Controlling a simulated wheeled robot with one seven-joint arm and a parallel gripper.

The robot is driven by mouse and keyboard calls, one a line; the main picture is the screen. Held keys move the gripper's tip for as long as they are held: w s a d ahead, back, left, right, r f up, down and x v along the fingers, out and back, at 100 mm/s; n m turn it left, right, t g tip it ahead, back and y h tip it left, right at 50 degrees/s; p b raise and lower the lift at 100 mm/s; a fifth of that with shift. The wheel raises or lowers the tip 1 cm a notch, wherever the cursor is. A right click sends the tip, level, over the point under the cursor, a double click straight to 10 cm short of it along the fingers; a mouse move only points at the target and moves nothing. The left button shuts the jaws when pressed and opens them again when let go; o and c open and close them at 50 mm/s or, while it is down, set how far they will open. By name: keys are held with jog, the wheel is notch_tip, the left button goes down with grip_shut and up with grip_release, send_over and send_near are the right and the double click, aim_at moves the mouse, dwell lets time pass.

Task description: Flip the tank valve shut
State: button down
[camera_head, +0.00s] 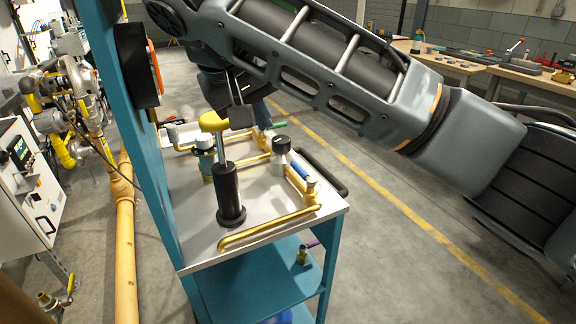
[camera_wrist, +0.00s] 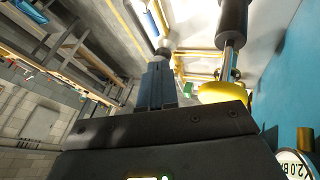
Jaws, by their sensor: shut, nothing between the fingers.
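My gripper (camera_head: 241,112) is shut and empty above the back of the steel-topped bench, just right of a yellow knob. In the wrist view, its closed dark fingers (camera_wrist: 158,84) point away, with the yellow knob (camera_wrist: 222,92) to their right. I cannot tell which fitting is the tank valve. On the bench, a valve with a blue handle (camera_head: 300,168) sits on brass pipework at the right, and a green handle (camera_head: 279,124) shows at the back. The blue handle also shows in the wrist view (camera_wrist: 152,25). Whether the fingers touch anything is unclear.
A black cylinder (camera_head: 230,194) stands upright on the bench top (camera_head: 262,212), close to a brass pipe. A teal post (camera_head: 130,110) with a round gauge (camera_head: 137,65) rises at left. A purple-handled fitting (camera_head: 305,252) sits below. The floor at right is clear.

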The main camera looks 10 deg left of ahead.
aim_at(302, 173)
jog(key=b+x, duration=0.4)
jog(key=x, duration=1.6)
jog(key=shift+s+f, duration=0.1)
